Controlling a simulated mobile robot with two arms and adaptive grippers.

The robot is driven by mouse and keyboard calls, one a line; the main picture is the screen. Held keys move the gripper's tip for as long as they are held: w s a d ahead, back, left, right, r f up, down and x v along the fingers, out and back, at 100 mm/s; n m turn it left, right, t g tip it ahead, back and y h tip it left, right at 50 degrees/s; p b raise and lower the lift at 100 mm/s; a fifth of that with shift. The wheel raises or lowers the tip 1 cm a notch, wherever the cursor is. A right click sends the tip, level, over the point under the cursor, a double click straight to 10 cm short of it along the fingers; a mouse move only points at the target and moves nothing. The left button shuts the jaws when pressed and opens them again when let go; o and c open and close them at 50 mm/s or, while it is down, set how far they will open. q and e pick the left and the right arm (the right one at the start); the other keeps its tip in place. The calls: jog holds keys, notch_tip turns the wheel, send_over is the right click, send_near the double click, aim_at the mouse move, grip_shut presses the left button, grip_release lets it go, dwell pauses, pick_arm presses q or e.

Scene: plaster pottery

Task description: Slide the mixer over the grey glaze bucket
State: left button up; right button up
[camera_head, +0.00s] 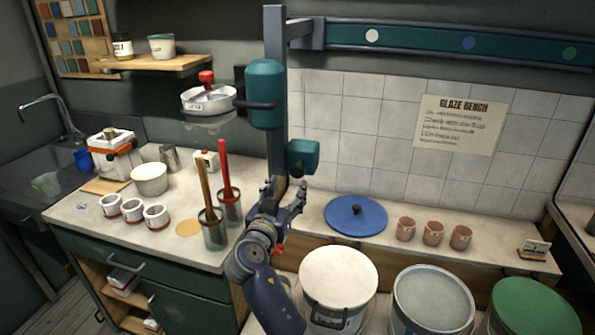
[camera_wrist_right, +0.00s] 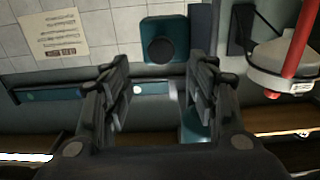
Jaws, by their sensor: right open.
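The mixer (camera_head: 265,82) is a teal motor housing on a dark upright post, with a black handle on its left side and a smaller teal box (camera_head: 303,156) lower on the post. The post hangs from a teal wall rail (camera_head: 420,40) with white, blue and green dots. The grey glaze bucket (camera_head: 433,298) is the middle bucket at the front, right of the mixer; its round top looks pale grey. My right gripper (camera_head: 284,192) is open and empty, below the small teal box. In the right wrist view its open fingers (camera_wrist_right: 160,76) frame part of the rail. My left gripper is out of view.
A cream-topped bucket (camera_head: 338,275) and a green-topped bucket (camera_head: 535,305) flank the grey one. Tall red and wooden handles (camera_head: 224,167) stand in pots left of my right gripper.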

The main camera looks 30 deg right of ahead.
aim_at(296, 172)
jog(key=p+x, duration=0.3)
jog(key=x, duration=0.5)
jog(key=shift+w+d, duration=0.25)
jog(key=shift+w, duration=0.1)
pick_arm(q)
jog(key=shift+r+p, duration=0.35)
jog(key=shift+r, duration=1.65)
pick_arm(e)
jog(key=shift+x, duration=0.8)
jog(key=shift+f, duration=0.15)
